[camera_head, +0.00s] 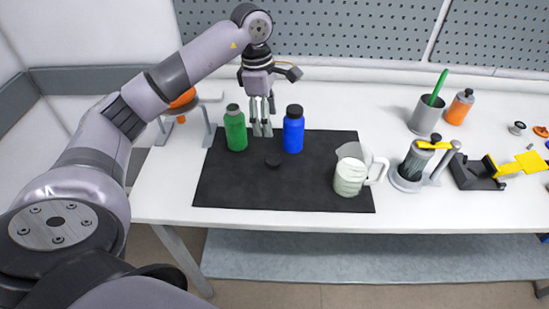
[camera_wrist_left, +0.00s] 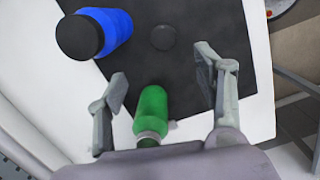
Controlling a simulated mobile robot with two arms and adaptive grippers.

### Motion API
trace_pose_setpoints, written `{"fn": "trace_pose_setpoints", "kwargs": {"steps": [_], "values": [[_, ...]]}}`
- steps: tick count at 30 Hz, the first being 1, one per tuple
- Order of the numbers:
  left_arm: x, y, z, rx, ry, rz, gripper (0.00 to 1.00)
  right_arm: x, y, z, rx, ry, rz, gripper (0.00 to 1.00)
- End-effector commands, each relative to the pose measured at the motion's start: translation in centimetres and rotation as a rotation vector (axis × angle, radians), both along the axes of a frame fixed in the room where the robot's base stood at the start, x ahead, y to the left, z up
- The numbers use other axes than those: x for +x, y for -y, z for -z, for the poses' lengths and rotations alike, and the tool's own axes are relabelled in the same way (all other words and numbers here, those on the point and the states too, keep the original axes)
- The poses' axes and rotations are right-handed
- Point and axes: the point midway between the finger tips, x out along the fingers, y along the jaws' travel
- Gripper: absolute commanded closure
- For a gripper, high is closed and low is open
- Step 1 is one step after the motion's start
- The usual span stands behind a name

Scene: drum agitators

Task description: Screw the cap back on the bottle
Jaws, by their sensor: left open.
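A green bottle (camera_head: 235,132) stands upright on the black mat, with a grey neck and no black cap on it. A loose black cap (camera_head: 273,160) lies on the mat, in front of and to the right of the green bottle. My left gripper (camera_head: 262,130) is open and empty, pointing down between the green bottle and a blue bottle (camera_head: 293,132), which wears a black cap. In the left wrist view, the green bottle (camera_wrist_left: 152,110) appears between the spread fingers (camera_wrist_left: 162,82), and the loose cap (camera_wrist_left: 163,37) lies beyond them. My right gripper is not in view.
The black mat (camera_head: 240,190) has free room at its front left. A white pitcher (camera_head: 350,174) stands at its right end. Farther right are a grey cup with a green stick (camera_head: 424,118), an orange bottle (camera_head: 459,108) and a press-like device (camera_head: 412,165). A pegboard (camera_head: 340,35) stands behind.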

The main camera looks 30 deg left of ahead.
Motion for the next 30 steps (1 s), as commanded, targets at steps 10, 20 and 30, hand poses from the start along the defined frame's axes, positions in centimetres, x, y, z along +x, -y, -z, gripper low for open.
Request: {"fn": "trace_pose_setpoints", "kwargs": {"steps": [10, 20, 30], "values": [[0.2, 0.9, 6.6, -0.001, -0.002, 0.001, 0.38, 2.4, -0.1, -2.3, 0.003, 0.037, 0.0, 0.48], [0.3, 1.0, 7.9, -0.001, 0.002, 0.002, 0.38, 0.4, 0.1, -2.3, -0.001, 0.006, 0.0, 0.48], [-0.1, 1.5, 9.9, -0.001, -0.005, 0.001, 0.38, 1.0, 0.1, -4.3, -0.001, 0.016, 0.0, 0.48]]}}
